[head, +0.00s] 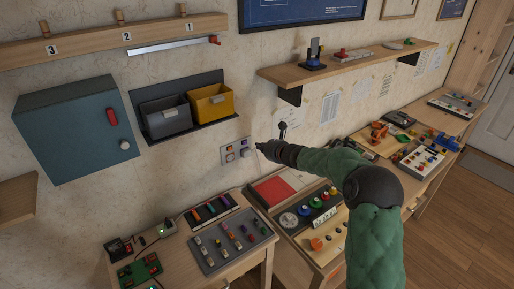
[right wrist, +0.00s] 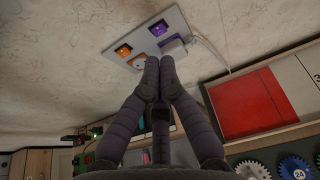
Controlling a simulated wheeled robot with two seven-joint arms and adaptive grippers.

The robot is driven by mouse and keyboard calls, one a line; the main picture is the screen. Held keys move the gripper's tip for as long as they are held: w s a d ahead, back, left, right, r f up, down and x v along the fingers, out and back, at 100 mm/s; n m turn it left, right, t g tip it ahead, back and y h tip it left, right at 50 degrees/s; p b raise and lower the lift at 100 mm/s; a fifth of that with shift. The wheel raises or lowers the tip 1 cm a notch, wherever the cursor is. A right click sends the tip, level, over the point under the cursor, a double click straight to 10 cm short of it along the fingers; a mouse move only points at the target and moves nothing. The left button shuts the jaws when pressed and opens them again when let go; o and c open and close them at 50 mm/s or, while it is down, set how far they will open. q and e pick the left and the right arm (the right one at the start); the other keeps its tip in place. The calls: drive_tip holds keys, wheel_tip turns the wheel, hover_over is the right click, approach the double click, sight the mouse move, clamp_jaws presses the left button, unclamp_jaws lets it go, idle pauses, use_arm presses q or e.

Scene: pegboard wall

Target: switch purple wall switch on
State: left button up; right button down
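The purple wall switch (right wrist: 158,28) is a small square rocker at the upper right of a grey wall plate (right wrist: 181,20). An orange switch (right wrist: 124,51) sits to its left on the same plate. The plate also shows in the head view (head: 226,155), left of my right gripper (head: 259,146). In the right wrist view my right gripper (right wrist: 160,60) has its fingertips together, with nothing visible between them. The tips appear just below the plate's sockets, short of the purple switch; contact is not clear. Whether the switch is on cannot be told. My left gripper is not in view.
A yellow bin (head: 212,104) hangs above left. Below are a red panel (head: 273,191) and a desk board with sliders (head: 225,240).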

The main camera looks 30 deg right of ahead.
drive_tip(key=s+r, duration=0.1)
drive_tip(key=s, duration=0.1)
drive_tip(key=s+r, duration=0.1)
drive_tip(key=s, duration=0.1)
drive_tip(key=shift+d+r+p, duration=0.15)
drive_tip(key=shift+r+p, duration=0.15)
drive_tip(key=shift+r, duration=0.1)
